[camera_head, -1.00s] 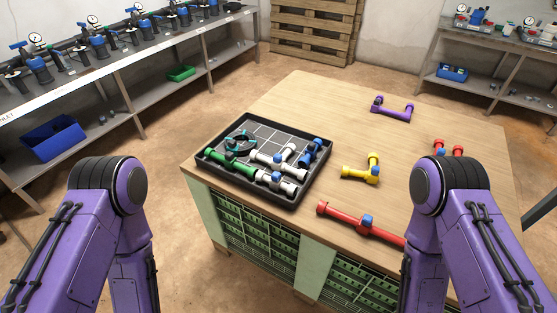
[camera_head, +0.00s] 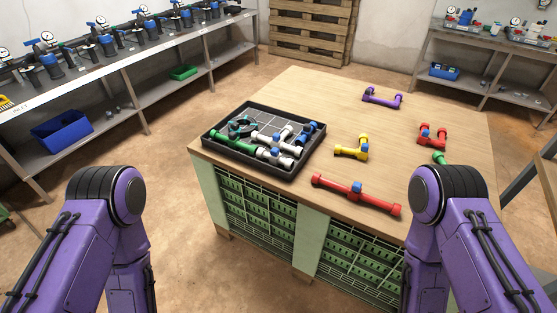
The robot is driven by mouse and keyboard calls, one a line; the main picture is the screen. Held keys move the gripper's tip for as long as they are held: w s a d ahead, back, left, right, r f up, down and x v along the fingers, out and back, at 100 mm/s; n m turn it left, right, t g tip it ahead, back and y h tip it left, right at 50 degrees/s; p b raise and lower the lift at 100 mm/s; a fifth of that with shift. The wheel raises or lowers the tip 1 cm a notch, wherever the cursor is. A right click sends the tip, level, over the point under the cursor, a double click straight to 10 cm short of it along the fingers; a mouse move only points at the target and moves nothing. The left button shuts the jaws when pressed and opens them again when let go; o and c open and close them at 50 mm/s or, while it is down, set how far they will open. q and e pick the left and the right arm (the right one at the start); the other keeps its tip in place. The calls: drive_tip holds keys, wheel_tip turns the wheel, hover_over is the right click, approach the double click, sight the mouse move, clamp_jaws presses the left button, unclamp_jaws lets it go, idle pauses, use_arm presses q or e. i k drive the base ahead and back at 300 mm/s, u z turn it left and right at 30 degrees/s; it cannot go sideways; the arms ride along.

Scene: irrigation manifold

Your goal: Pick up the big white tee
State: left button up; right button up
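A black tray (camera_head: 218,147) sits on the near left part of the wooden table and holds several pipe fittings. Two white fittings lie in it: one (camera_head: 268,137) near the middle with a branch pointing to the back right, and one (camera_head: 285,161) along the front edge beside a green fitting (camera_head: 230,143). They lie close together, and I cannot tell surely which is the big white tee. Both my purple arms hang at the left and right sides of the view, away from the tray. Neither gripper shows in the picture.
On the table (camera_head: 300,90) lie a red fitting (camera_head: 355,193), a yellow one (camera_head: 350,151), a purple one (camera_head: 382,98) and another red one (camera_head: 432,136). A blue fitting (camera_head: 309,133) is in the tray. Shelves stand left and back right. Floor is clear before the table.

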sight(277, 140)
drive_tip(key=z, duration=0.05)
drive_tip(key=k, duration=0.6)
drive_tip(key=u, duration=1.15)
drive_tip(key=i, duration=1.6)
drive_tip(key=z, duration=0.35)
